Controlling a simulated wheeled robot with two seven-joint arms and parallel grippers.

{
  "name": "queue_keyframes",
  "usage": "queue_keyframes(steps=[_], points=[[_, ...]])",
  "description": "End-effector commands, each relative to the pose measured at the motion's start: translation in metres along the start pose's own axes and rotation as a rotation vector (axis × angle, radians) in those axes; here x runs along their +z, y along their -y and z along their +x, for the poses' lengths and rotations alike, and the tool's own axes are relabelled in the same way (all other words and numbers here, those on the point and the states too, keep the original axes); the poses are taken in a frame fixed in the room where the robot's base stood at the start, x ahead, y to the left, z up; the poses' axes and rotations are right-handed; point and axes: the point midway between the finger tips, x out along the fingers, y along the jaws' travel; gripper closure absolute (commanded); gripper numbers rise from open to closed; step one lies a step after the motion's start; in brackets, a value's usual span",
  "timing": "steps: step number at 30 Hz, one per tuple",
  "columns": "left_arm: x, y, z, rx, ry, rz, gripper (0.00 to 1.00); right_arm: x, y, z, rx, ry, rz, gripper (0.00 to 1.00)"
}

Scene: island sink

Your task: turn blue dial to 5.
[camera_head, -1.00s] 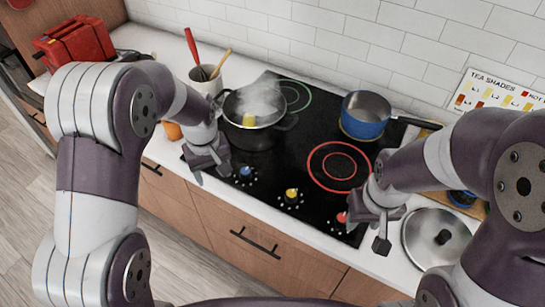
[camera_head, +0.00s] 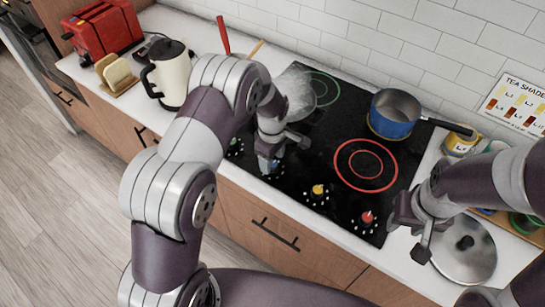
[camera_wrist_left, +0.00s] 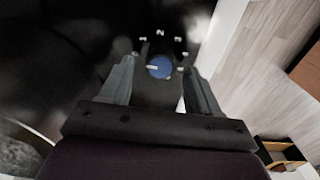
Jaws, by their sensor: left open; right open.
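The blue dial (camera_wrist_left: 159,67) sits on the black cooktop panel, ringed by white marks, with a pale pointer line on its left side in the left wrist view. In the head view only a bit of the blue dial (camera_head: 277,166) shows beside my gripper. My left gripper (camera_head: 272,172) is open above the dial. In the left wrist view its two fingers (camera_wrist_left: 160,85) stand on either side of the dial; I cannot tell whether they touch it. My right gripper (camera_head: 408,233) is open and empty at the right front edge of the cooktop, near the red dial.
A yellow dial (camera_head: 318,190) and a red dial (camera_head: 367,217) are to the right. A blue saucepan (camera_head: 393,118) stands on the back right burner. A pot lid (camera_head: 465,252) lies on the counter at right. A kettle (camera_head: 170,72), toast rack and red toaster (camera_head: 103,30) stand at left.

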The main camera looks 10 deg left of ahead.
Motion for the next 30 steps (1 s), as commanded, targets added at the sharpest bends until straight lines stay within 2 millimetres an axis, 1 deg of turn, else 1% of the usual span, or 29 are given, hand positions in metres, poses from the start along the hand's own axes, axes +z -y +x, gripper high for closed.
queue_keyframes(steps=[1,5,12,13,14,15,17,18,25,30], points=[[0.000,0.000,0.005,-0.001,0.000,0.000,0.38,0.000,0.000,-0.003,0.000,0.000,0.000,0.57],[0.000,0.000,0.015,0.001,0.000,0.001,0.38,0.000,0.000,-0.004,0.000,0.000,0.000,0.57],[0.000,-0.001,0.017,0.002,0.000,0.001,0.38,0.000,0.000,-0.004,0.000,0.000,0.000,0.57],[0.000,-0.001,0.017,0.002,0.000,0.001,0.44,0.000,0.000,-0.004,0.000,0.000,0.000,0.57],[0.000,-0.001,0.017,0.002,0.000,0.001,0.54,0.000,0.000,-0.004,0.000,0.000,0.000,0.57],[0.000,-0.001,0.017,0.002,0.000,0.001,0.67,0.000,0.000,-0.004,0.000,0.000,0.000,0.57],[0.000,-0.001,0.017,0.002,0.000,0.001,0.87,0.000,0.000,-0.004,0.000,0.000,0.000,0.57],[0.000,-0.001,0.017,0.002,0.000,0.001,0.94,0.000,0.000,-0.004,0.000,0.000,0.000,0.57],[0.000,-0.001,0.017,0.002,0.000,0.013,0.94,0.000,0.000,-0.003,0.000,0.000,0.000,0.57],[0.000,-0.001,0.017,0.003,0.000,0.070,0.94,0.000,0.000,-0.001,0.000,0.000,0.000,0.57]])
